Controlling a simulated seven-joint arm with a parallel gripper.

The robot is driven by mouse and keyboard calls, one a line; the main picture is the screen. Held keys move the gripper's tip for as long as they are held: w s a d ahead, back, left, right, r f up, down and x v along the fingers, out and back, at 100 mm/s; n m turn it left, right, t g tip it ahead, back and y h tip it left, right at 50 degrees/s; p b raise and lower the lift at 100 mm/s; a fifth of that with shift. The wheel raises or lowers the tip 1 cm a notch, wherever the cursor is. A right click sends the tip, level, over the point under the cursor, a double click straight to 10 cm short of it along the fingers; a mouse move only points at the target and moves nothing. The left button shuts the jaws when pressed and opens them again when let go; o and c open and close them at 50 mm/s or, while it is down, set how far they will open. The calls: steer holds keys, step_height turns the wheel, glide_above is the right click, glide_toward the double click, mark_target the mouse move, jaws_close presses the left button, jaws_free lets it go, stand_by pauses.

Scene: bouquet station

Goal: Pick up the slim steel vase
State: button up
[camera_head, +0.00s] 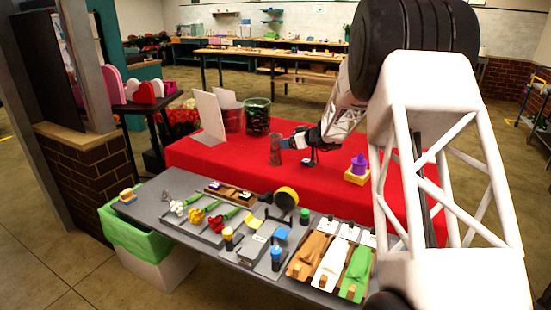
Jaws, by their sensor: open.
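The slim steel vase (275,150) is a tall, narrow grey cylinder. It stands upright on the red-covered table (215,158). My gripper (296,150) is at its right side, reaching in from the right with the fingers pointing toward the vase. The gripper is open, with nothing visible held between its fingers. One finger's tip is at or very near the vase's right edge; the view is too small to tell whether they touch.
A dark green container (257,116) and a red bucket (232,118) stand behind the vase, near white panels (210,116). A purple object on a yellow base (357,170) is to the right. A grey bench (170,212) with flowers, tools and wraps lies in front.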

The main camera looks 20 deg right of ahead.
mark_target(275, 142)
steer(key=shift+a, duration=0.1)
steer(key=shift+x, duration=1.25)
steer(key=shift+w+f, duration=0.1)
steer(key=shift+x, duration=2.45)
steer(key=shift+a+f, duration=0.1)
steer(key=shift+a, duration=0.05)
jaws_close()
